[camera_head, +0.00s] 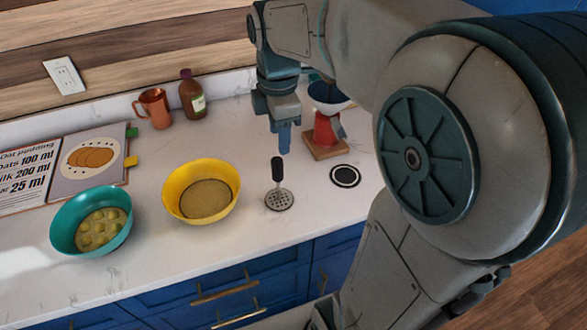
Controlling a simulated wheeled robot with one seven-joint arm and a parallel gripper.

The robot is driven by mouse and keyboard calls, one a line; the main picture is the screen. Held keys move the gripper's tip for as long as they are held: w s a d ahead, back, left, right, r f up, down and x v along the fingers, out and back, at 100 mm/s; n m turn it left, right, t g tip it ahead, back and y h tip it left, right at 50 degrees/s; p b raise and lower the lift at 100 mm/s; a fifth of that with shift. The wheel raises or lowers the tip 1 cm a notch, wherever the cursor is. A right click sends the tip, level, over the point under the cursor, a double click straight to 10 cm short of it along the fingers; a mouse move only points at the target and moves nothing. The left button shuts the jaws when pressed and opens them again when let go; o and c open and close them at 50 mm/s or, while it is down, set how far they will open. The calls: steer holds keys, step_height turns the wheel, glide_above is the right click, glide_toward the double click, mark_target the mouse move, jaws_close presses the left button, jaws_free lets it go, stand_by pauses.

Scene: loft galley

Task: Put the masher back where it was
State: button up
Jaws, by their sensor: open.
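The masher (278,172) has a black handle and a round perforated metal head. It stands upright on the white counter, head down, right of the yellow bowl. My gripper (284,148) points down just above and slightly right of the handle's top in the picture. Its jaws are open, and nothing shows between them. I cannot tell how large the gap to the handle is. A teal bowl (66,228) holds pale yellow lumps. A yellow bowl (172,206) holds a flat brownish content.
A red device (325,131) with a blue bowl on a wooden base stands behind right, near my arm. A black-ringed round disc (345,176) lies right of the masher. A copper mug (155,107), brown bottle (191,96) and open recipe book (92,160) sit toward the wall.

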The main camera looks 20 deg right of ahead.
steer(key=s+f+m+t, duration=0.1)
steer(key=s+f+m, duration=0.1)
steer(key=s+m, duration=0.4)
steer(key=s+f+m+t, duration=0.1)
steer(key=s+f+m, duration=0.1)
steer(key=s+m, duration=0.4)
steer(key=shift+f+m+t, duration=0.3)
steer(key=shift+m+t, duration=0.1)
steer(key=shift+m, duration=2.4)
steer(key=shift+a, duration=0.1)
steer(key=shift+c, duration=0.4)
